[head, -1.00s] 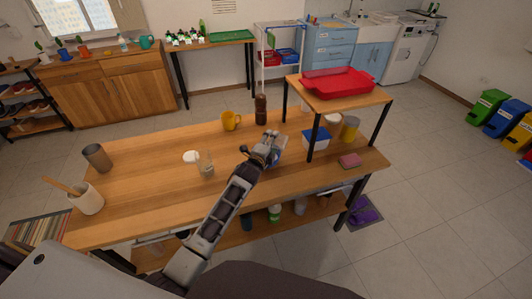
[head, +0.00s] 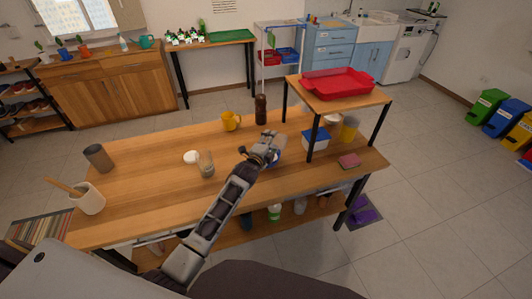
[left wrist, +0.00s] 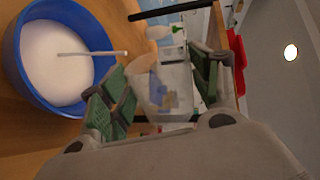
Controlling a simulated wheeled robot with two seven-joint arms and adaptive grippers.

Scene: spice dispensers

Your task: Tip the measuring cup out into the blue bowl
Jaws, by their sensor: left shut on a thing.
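The blue bowl (left wrist: 13,70) fills the upper left of the left wrist view and holds a smooth white content. A thin pale rod-like shape lies across the bowl's right side; I cannot tell what it is. My left gripper (left wrist: 160,88) is shut on the clear measuring cup (left wrist: 157,97), which shows faintly between the green finger pads, beside the bowl in this view. Any contents of the cup are unclear. In the head view my left gripper (head: 264,148) is over the table's middle and hides the cup and most of the bowl. My right gripper is not in view.
A clear glass (head: 206,164) and a white round item (head: 191,157) stand left of my gripper. A yellow mug (head: 231,122) and a brown grinder (head: 261,109) stand behind it. A raised shelf (head: 345,100) with a red tray (head: 336,83) is to the right.

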